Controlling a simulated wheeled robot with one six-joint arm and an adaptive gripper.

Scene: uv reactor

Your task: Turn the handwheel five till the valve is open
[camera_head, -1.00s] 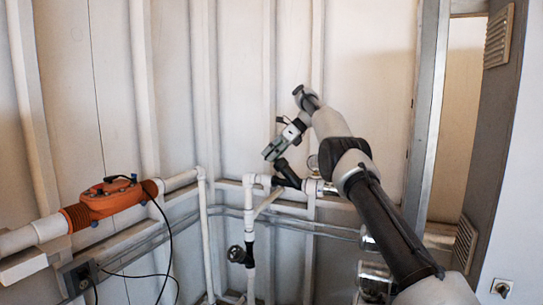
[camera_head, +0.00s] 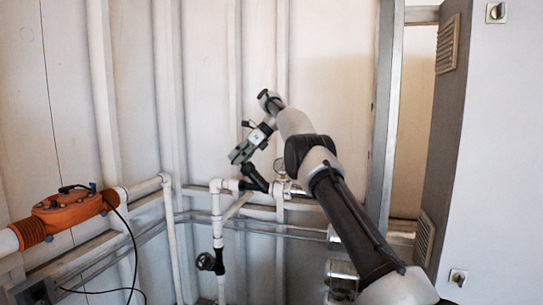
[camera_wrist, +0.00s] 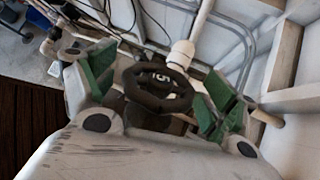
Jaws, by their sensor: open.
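In the wrist view, a dark round handwheel (camera_wrist: 158,101) with a white marking reading like "5" on its hub lies between the fingers of my gripper (camera_wrist: 160,86). The two green-padded fingers are apart, one on each side of the wheel. I cannot tell whether either pad touches the rim. In the head view, my gripper (camera_head: 241,153) is just above a black slanted valve fitting (camera_head: 255,178) on the white pipe. The handwheel itself cannot be made out there, behind or under my gripper.
Another dark handwheel (camera_head: 205,262) sits lower on the vertical white pipe (camera_head: 218,235). An orange reactor unit (camera_head: 70,211) with black cables is at the left. A round gauge (camera_head: 279,166) is right of the fitting. Wall ribs and horizontal rails are close behind.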

